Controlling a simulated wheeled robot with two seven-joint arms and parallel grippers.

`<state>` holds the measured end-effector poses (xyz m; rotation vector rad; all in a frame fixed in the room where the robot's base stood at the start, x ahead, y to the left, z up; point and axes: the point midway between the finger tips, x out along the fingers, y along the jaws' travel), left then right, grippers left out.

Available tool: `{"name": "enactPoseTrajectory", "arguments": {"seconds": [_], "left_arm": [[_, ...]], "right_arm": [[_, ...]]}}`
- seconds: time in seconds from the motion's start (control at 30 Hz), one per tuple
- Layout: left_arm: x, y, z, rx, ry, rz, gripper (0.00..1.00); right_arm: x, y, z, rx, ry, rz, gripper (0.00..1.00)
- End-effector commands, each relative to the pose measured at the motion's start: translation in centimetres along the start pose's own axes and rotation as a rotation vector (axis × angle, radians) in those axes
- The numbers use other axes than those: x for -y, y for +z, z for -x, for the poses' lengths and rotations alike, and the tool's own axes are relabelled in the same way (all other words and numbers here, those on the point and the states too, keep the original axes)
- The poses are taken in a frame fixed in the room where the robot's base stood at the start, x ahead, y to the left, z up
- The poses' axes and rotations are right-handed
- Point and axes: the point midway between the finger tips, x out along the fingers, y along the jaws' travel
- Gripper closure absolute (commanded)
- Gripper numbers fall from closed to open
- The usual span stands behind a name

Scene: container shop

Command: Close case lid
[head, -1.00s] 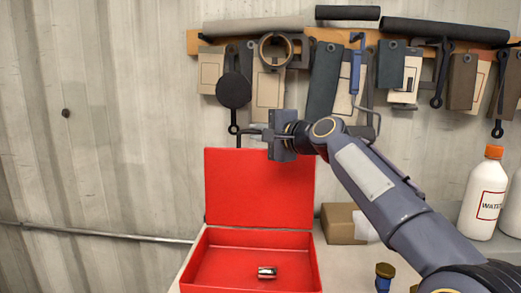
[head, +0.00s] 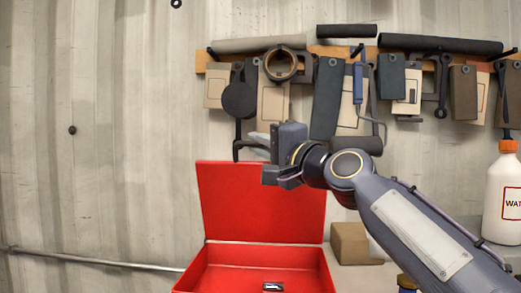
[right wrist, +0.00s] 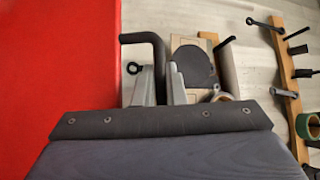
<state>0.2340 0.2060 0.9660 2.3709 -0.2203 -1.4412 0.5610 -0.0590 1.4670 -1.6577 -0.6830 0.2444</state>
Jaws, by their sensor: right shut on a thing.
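The red case stands open on the surface in front of me, its red lid (head: 262,203) raised roughly upright at the back. The case's bottom half (head: 250,256) is cut off by the lower picture edge. A black bent handle (head: 236,150) rises from the lid's top edge. My right gripper (head: 258,145) is at that edge, shut on the handle. In the right wrist view the handle (right wrist: 152,45) passes between the grey fingers (right wrist: 160,85), with the red lid (right wrist: 55,70) at left. My left gripper is out of view.
A small metallic object (head: 273,287) lies inside the case. A cardboard box (head: 350,243) and a white bottle (head: 502,200) stand to the right. A tool rack (head: 420,52) with hanging items is on the wall behind. Space left of the lid looks clear.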

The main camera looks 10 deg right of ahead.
Motion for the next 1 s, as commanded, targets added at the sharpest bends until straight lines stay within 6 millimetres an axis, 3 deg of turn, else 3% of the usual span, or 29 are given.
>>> {"name": "enactPoseTrajectory", "arguments": {"seconds": [0.2,0.23,0.4,0.73,1.0], "left_arm": [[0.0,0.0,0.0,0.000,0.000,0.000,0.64],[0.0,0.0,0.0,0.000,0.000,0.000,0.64],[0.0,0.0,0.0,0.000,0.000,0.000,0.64],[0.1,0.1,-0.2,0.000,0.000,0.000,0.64],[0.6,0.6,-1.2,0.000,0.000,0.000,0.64]], "right_arm": [[0.0,0.0,0.0,0.001,0.001,-0.003,1.00],[0.0,0.0,0.0,0.001,0.000,-0.003,0.87],[0.0,0.0,0.0,0.001,0.001,-0.002,0.68],[0.0,0.0,0.6,0.000,-0.001,-0.002,0.68],[-0.1,0.0,5.0,0.000,-0.002,-0.001,0.68]]}}
